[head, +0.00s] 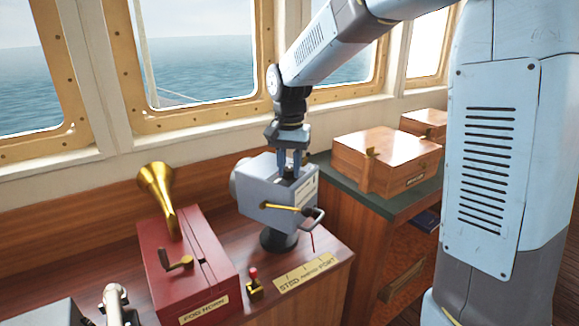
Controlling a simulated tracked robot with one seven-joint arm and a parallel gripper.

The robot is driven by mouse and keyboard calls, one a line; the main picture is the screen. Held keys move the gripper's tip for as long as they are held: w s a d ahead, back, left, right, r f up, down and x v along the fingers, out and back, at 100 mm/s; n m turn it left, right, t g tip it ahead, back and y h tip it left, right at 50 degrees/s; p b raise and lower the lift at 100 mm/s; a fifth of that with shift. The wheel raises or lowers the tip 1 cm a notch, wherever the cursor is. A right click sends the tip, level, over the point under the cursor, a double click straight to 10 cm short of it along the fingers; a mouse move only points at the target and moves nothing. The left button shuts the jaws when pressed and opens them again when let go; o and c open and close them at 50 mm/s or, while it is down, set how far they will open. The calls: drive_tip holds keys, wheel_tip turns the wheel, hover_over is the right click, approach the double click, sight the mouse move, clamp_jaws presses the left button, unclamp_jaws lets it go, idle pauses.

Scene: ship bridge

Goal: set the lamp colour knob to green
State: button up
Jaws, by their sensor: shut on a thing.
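The fingers hide most of the knob. The colour marks and the knob's setting are too small or hidden to tell.
A red fog horn box (190,265) with a brass horn (158,185) stands left of the lamp. A small red-tipped lever (254,283) and a brass plate (305,276) sit in front. A wooden box (385,160) stands on the green-topped cabinet at right. Windows rise behind.

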sight(290, 168)
drive_tip(key=shift+w, duration=0.1)
idle(0.3)
drive_tip(key=o, duration=1.1)
drive_tip(key=shift+c, duration=0.2)
drive_tip(key=shift+r, duration=0.15)
wheel_tip(290, 168, up, 13)
drive_tip(key=shift+r, duration=0.2)
drive_tip(key=s+d+f+n+t, duration=0.2)
drive_tip(key=s+d+f, duration=0.1)
drive_tip(key=s+d, duration=0.6)
drive_tip(key=s+d+f+n+t, duration=0.2)
drive_tip(key=s+d, duration=0.6)
drive_tip(key=s, duration=0.6)
drive_tip(key=shift+s+d+f+t, duration=0.4)
drive_tip(key=shift+f+t, duration=0.1)
drive_tip(key=shift+t, duration=0.3)
